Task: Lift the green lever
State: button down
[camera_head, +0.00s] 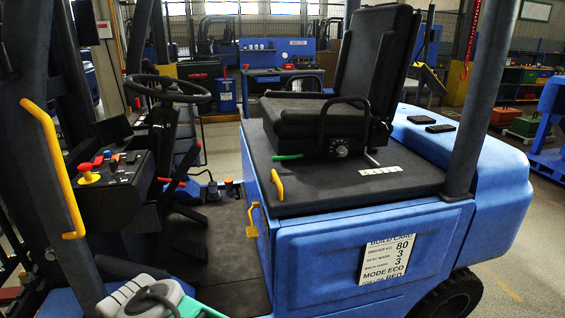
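The green lever (288,157) is a short, thin bar low at the front left of the black seat (318,115) of a blue forklift. It sticks out to the left from under the seat cushion, just above the dark deck, and lies nearly level. Nothing touches it. A white, grey and green part at the bottom left edge looks like a piece of my arm, well below and left of the lever. No fingertips of my gripper show.
A black armrest loop (335,125) and a round knob (341,150) are right of the lever. Yellow handles (277,186) are on the body below. The steering wheel (168,88) and control box (108,180) stand left.

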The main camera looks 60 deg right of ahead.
aim_at(303, 154)
jog(key=z, duration=0.4)
jog(key=i, duration=0.45)
jog(key=z, duration=0.45)
